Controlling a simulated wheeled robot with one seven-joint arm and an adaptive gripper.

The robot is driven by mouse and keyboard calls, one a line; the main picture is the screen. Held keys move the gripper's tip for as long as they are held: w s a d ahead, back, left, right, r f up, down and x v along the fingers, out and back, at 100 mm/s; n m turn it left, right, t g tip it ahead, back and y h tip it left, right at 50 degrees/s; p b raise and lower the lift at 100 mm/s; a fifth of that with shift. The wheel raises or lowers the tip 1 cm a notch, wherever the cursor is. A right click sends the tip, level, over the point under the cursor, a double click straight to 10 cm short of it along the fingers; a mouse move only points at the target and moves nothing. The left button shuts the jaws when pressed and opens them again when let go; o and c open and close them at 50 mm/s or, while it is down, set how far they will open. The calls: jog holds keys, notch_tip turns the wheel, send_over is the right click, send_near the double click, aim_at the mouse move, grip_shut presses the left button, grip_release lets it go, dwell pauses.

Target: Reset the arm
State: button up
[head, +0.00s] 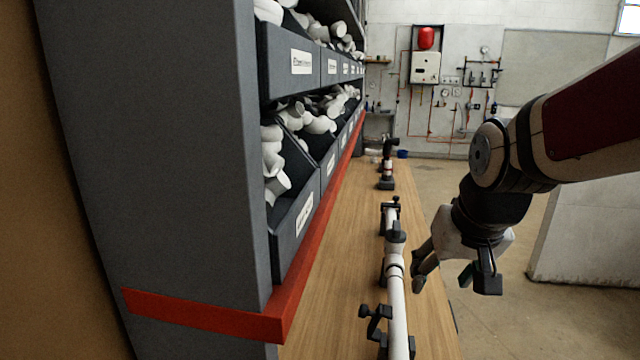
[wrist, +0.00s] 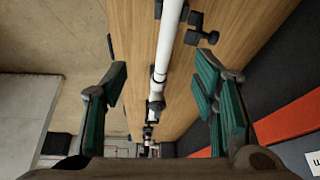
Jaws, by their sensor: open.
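My arm comes in from the right in the head view. My gripper (head: 440,275) hangs beside the right edge of the wooden workbench (head: 335,260), close to a white pipe (head: 397,315) held in dark clamps. In the wrist view my gripper (wrist: 160,105) has its green-padded fingers spread wide with nothing between them touching. The white pipe (wrist: 168,40) with its dark fitting (wrist: 156,95) shows beyond the fingers, apart from them.
A grey shelf (head: 160,150) with bins of white fittings (head: 305,215) and a red rail (head: 210,317) stands left of the bench. A pale low wall (head: 590,240) is at the right. A panel with a red tank (head: 426,38) hangs at the back. Floor lies open right of the bench.

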jog(key=s+r+n, duration=0.1)
jog(key=s+r, duration=0.1)
jog(key=s, duration=1.4)
jog(key=shift+s+r, duration=0.2)
jog(key=shift+r, duration=0.2)
dwell(0.7)
